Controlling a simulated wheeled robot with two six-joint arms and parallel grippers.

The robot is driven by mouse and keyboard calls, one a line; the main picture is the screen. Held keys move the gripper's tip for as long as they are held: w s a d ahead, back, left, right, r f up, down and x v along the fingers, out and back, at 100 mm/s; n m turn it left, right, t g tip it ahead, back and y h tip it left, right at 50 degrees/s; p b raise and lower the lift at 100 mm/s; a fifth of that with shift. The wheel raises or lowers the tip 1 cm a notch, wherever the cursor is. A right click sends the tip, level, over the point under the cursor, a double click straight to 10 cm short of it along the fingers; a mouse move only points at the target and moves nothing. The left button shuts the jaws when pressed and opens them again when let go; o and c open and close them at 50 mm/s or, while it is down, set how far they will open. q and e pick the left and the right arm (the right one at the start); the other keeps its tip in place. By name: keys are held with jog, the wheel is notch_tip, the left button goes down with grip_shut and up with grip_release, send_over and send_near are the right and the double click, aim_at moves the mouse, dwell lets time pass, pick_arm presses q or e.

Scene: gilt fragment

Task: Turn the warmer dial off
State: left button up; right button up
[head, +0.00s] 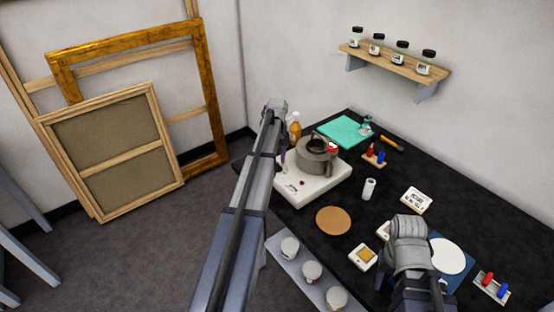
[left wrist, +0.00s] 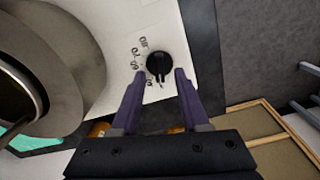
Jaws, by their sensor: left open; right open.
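In the head view my left arm hides the dial. My right gripper (head: 411,245) is over the table's right part, its fingers not clearly seen.
The pot (head: 317,155) stands close to my left gripper. An amber bottle (head: 295,127) is behind the warmer. A cork disc (head: 333,220), a white roll (head: 369,189) and a tray of several jars (head: 289,246) are nearer. Wooden frames (head: 108,148) lean at the left.

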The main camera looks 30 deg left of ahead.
aim_at(277, 163)
pick_arm(q)
notch_tip(277, 163, up, 7)
jog(key=p, duration=0.6)
jog(key=shift+f, duration=0.1)
jog(key=s+d+f+m+b, duration=0.1)
jog(key=s+d+m, duration=0.3)
jog(key=d, duration=0.8)
jog(key=s+d+f+m, duration=0.1)
jog(key=s+d+m, duration=0.2)
jog(key=s+d, duration=0.6)
jog(key=s+d+m+y+b, duration=0.1)
jog(key=s+d+m, duration=0.6)
jog(key=s+d, duration=0.8)
jog(key=shift+d+f+b, duration=0.35)
jog(key=shift+d, duration=0.3)
